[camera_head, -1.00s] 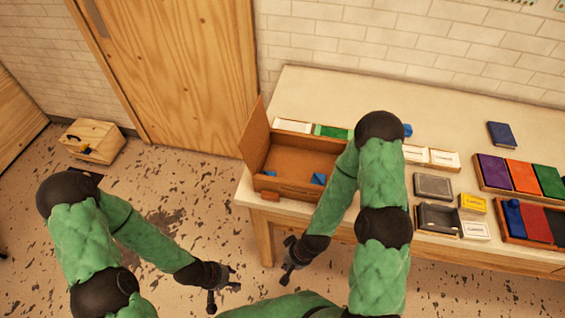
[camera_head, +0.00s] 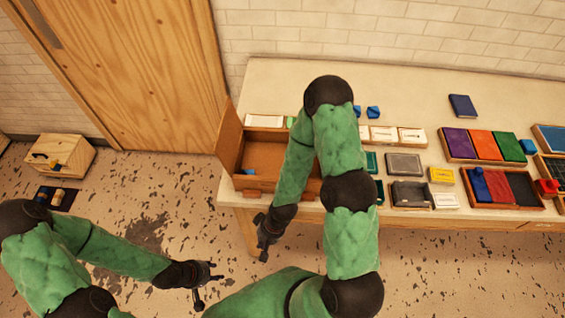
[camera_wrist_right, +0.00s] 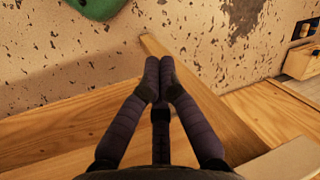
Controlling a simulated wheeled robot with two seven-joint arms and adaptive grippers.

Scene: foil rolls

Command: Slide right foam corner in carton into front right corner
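The carton (camera_head: 262,155) is an open brown box at the left front of the table, its flap (camera_head: 228,138) standing up at the left. A blue foam corner (camera_head: 249,172) lies inside at the front left. The right foam corner and the carton's front right part are hidden behind my right arm. My left gripper (camera_head: 207,290) is open and empty over the floor.
White boxes (camera_head: 396,135), a grey tray (camera_head: 404,164) and a dark tray (camera_head: 410,194) stand right of the carton. Blue pieces (camera_head: 373,112) lie behind. Trays of coloured blocks (camera_head: 486,145) fill the right. The table's back strip is mostly clear. A wooden box (camera_head: 60,155) is on the floor.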

